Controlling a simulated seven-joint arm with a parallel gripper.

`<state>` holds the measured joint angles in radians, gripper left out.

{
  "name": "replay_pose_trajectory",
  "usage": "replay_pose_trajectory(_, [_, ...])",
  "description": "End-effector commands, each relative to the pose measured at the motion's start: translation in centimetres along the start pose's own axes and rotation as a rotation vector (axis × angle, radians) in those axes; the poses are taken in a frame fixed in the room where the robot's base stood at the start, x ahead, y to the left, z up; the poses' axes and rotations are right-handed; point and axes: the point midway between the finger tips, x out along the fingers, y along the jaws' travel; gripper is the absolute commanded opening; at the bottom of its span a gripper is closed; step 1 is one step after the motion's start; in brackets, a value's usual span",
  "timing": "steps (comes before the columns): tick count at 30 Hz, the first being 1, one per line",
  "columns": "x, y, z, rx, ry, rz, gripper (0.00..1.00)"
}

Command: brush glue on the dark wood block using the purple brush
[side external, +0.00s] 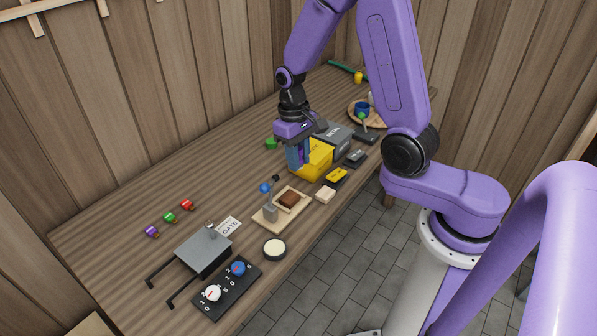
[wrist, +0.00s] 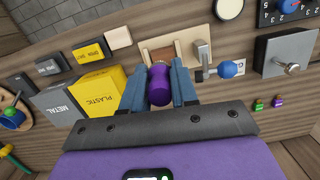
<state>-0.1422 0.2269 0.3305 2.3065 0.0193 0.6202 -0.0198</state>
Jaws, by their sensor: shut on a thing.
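My gripper (side external: 297,155) hangs above the bench, behind the wooden fixture. In the wrist view its blue fingers (wrist: 160,88) are shut on a rounded purple handle (wrist: 159,86), which I take as the purple brush. Its bristles are hidden, and the brush cannot be made out in the side view. The dark wood block (side external: 289,199) lies in a light wood fixture (side external: 266,221) with a grey blue-knobbed lever. The block shows in the wrist view (wrist: 163,55), partly hidden beyond the handle. A round dark pot with a cream top (side external: 274,247), possibly glue, stands near the front edge.
Yellow and grey bins (side external: 311,160) stand just right of my gripper. A pale block (side external: 325,195) sits near the front edge. A grey box (side external: 203,250) and a dial panel (side external: 226,289) stand at the left. Small coloured pieces (side external: 170,217) lie behind them. The back left bench is clear.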

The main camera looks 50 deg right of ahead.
Motion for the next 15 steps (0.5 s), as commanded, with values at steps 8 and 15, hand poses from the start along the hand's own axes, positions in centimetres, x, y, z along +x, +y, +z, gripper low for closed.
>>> replay_pose_trajectory(8, [1.5,0.3,-1.4,0.495,0.017,-0.062,0.00])
replay_pose_trajectory(15, [2.8,0.9,-2.7,1.000,0.019,-0.122,0.00])
